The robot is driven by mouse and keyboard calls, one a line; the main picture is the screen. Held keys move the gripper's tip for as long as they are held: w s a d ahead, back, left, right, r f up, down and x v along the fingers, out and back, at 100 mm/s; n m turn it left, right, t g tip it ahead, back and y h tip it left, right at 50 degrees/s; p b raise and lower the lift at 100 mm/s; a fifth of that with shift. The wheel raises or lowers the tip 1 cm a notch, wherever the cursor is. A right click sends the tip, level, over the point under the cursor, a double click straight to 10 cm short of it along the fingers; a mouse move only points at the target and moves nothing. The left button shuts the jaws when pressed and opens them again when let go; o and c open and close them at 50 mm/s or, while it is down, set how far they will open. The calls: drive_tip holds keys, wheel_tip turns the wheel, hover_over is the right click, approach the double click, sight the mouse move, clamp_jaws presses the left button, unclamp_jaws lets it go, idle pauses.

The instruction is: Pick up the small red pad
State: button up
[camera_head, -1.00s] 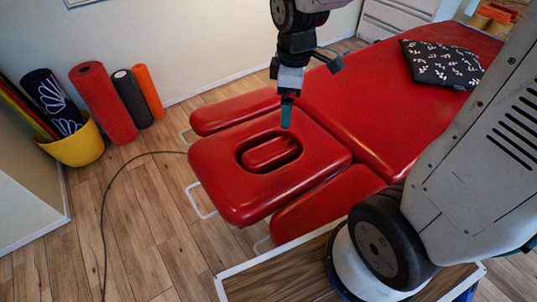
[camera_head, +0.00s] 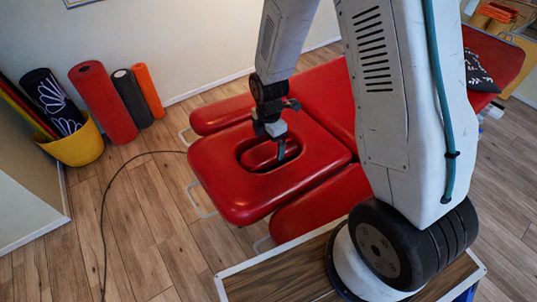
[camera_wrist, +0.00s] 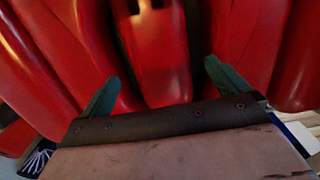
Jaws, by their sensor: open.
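The small red pad (camera_head: 259,156) lies in the oval opening of the red headrest (camera_head: 225,190) of the treatment table. My gripper (camera_head: 281,152) is down at the right end of this opening and partly hides the pad. In the wrist view the pad (camera_wrist: 160,55) lies ahead of and between the two green fingers of my gripper (camera_wrist: 161,72). The fingers are wide apart and hold nothing. I cannot tell whether they touch the pad.
Red side cushions (camera_head: 310,207) flank the headrest. A dark patterned pillow (camera_head: 481,74) lies at the far right of the table. A yellow bin (camera_head: 78,145) with rolled mats stands at the left wall. A cable (camera_head: 104,205) runs over the wooden floor.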

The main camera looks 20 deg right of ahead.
sight(269, 149)
drive_tip(key=shift+f, duration=1.6)
drive_tip(key=shift+c, duration=0.3)
drive_tip(key=c, duration=1.1)
drive_tip(key=shift+r, duration=0.1)
